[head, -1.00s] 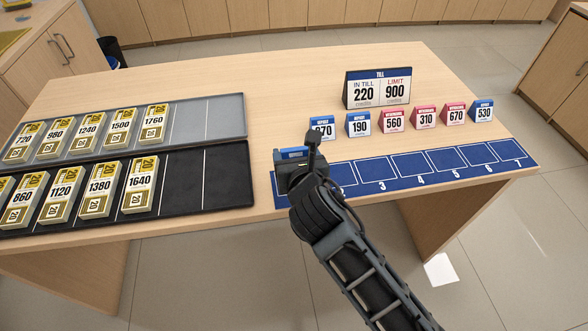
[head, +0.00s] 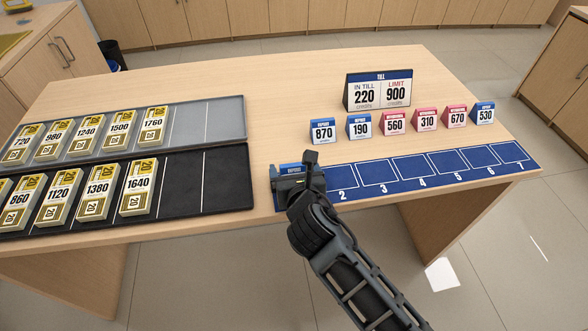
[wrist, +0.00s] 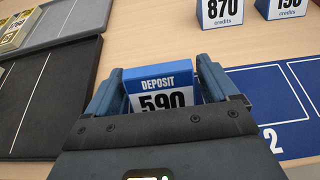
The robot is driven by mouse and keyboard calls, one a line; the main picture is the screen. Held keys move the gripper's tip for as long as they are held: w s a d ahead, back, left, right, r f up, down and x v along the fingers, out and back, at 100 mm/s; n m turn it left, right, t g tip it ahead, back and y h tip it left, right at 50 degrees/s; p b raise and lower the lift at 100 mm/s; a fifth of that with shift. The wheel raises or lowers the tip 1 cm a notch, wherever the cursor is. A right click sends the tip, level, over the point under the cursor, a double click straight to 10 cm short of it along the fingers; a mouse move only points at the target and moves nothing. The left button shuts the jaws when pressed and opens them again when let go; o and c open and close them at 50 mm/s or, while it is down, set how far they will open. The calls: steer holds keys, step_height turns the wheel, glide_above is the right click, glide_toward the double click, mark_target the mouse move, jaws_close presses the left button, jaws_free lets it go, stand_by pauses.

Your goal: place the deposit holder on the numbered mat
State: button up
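My gripper (head: 291,177) is at the left end of the blue numbered mat (head: 408,167). In the wrist view its fingers stand on both sides of a blue and white deposit holder (wrist: 160,86) reading 590 and appear closed on it. The holder's blue top (head: 291,168) also shows in the head view, over the mat's first space. My gripper hides that space, and I cannot tell whether the holder touches the mat. The mat spaces 2 to 7 are empty.
Deposit holders 870 (head: 323,131), 190 (head: 359,126) and 530 (head: 483,112) stand in a row behind the mat with red holders, including 560 (head: 394,122). The till sign (head: 377,90) stands behind them. Grey (head: 226,113) and black (head: 230,182) trays with banknote bundles lie left.

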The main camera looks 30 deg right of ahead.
steer(key=shift+o, duration=0.8)
steer(key=shift+r, duration=0.2)
steer(key=v, duration=1.2)
steer(key=s+d+f+m+y, duration=0.1)
steer(key=s+m+y, duration=0.1)
steer(key=s+m, duration=0.5)
steer(key=s+f+m+y, duration=0.2)
steer(key=s+m, duration=0.3)
steer(key=s, duration=0.4)
steer(key=s+d+r+m+t, duration=0.2)
steer(key=s+r+m, duration=1)
steer(key=m, duration=0.8)
steer(key=shift+s+d, duration=0.25)
steer(key=shift+s, duration=0.8)
